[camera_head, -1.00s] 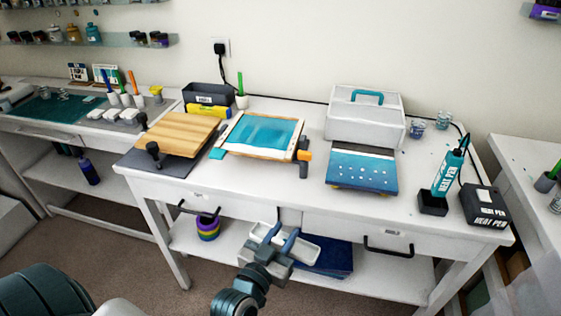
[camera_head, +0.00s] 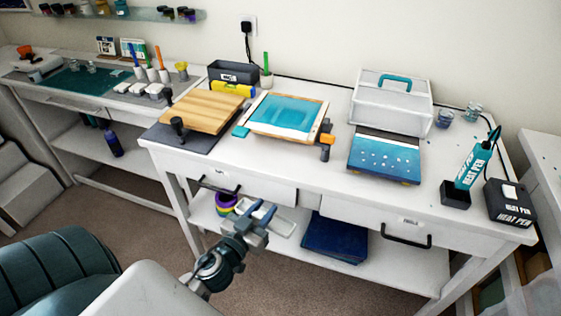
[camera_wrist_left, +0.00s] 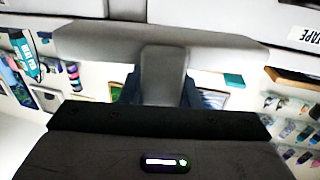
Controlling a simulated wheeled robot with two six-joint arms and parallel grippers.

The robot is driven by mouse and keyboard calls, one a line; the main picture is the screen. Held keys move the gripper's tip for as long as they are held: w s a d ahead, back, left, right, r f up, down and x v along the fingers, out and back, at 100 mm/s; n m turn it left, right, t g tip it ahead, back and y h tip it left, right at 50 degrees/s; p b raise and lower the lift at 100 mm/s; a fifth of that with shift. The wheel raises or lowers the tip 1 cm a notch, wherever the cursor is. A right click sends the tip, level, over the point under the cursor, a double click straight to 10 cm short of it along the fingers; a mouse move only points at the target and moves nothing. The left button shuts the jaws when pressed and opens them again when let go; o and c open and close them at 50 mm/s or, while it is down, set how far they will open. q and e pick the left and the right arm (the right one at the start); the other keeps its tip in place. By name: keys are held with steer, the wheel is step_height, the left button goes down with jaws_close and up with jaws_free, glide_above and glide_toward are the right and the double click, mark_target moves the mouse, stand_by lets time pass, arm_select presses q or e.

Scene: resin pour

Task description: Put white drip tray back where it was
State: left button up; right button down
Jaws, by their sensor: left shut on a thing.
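The white drip tray (camera_head: 284,229) is a shallow pale tray, seen in the head view at the lower shelf, below the left drawer. My left gripper (camera_head: 262,214) is shut on it, and the gripper and wrist hide its near side. Whether the tray touches the shelf cannot be told. In the left wrist view a pale band (camera_wrist_left: 90,40), apparently the tray's edge, crosses behind a gripper finger. My right gripper is not in view.
On the lower shelf (camera_head: 395,278), a purple and yellow roll (camera_head: 226,203) stands left of the tray and dark blue sheets (camera_head: 335,238) lie right of it. The drawer handles (camera_head: 406,238) jut out above. The worktop holds a wooden board (camera_head: 202,111), a framed panel (camera_head: 285,115) and a white box (camera_head: 392,104).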

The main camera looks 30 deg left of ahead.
arm_select(q)
steer(key=w+a+r+n+y, duration=0.1)
steer(key=a+r+y, duration=0.1)
steer(key=a+r, duration=0.3)
steer(key=w+a+r+n+y, duration=0.1)
steer(key=a+r, duration=0.4)
steer(key=a, duration=0.5)
steer(key=shift+w+r+g+y, duration=0.3)
steer(key=shift+w+y, duration=0.1)
steer(key=shift+w, duration=0.35)
